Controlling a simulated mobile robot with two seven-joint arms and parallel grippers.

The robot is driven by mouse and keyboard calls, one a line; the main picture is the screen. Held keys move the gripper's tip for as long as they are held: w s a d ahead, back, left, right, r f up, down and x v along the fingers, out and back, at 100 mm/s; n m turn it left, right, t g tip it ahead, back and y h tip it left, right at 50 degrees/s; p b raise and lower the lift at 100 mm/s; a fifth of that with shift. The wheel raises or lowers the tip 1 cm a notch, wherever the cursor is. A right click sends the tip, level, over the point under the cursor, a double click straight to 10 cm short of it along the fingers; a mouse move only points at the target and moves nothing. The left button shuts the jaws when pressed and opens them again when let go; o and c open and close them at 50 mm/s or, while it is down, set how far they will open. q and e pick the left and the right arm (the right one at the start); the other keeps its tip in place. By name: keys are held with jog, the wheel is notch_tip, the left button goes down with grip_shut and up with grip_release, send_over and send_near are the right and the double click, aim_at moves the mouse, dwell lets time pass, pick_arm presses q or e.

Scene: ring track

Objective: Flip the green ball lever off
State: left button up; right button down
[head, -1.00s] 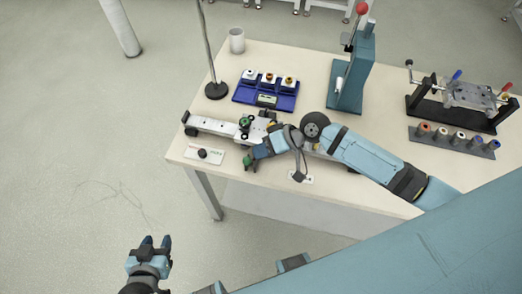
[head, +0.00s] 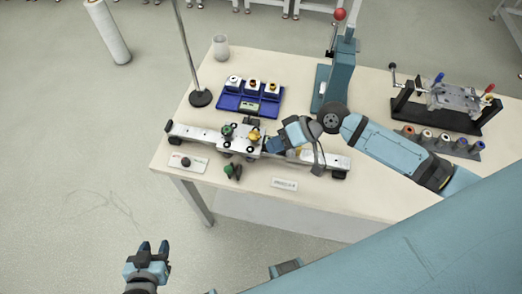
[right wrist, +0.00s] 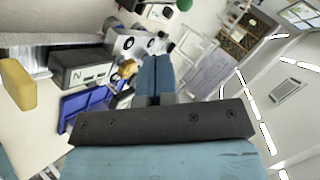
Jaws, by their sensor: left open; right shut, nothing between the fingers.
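The green ball lever (head: 233,171) sticks out at the front of the carriage on the white rail (head: 193,134), its ball near the table's front edge. A second green, knob-like part (head: 227,130) is on the carriage's left side. A green ball (right wrist: 184,4) is cut by the top edge of the right wrist view; I cannot tell which one it is. My right gripper (head: 271,147) is shut and empty over the rail, right of the lever and apart from it. Its closed fingers (right wrist: 155,75) show in the right wrist view. My left gripper (head: 153,247) is open and empty, off the table at lower left.
A gold part (head: 254,135) sits on the carriage close to my right gripper. A blue tray (head: 230,102) with several ringed pieces lies behind the rail. A stand base (head: 200,98) and a teal press (head: 322,90) stand further back. A small plate with a black knob (head: 186,162) lies front left.

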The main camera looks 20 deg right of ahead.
jog(key=v, duration=0.3)
jog(key=shift+s+d+r, duration=0.15)
jog(key=shift+d+r, duration=0.05)
jog(key=shift+r, duration=0.05)
jog(key=shift+f, duration=0.1)
jog(key=s+a+f+t+h+p, duration=0.1)
jog(key=s+f+t+h+p, duration=0.2)
jog(key=s+f+t+h, duration=0.4)
jog(key=s+f+t, duration=0.1)
jog(key=s+f, duration=0.2)
jog(key=shift+s+a+f+p, duration=0.25)
jog(key=shift+s+f+p, duration=0.05)
jog(key=shift+p, duration=0.05)
dwell(0.5)
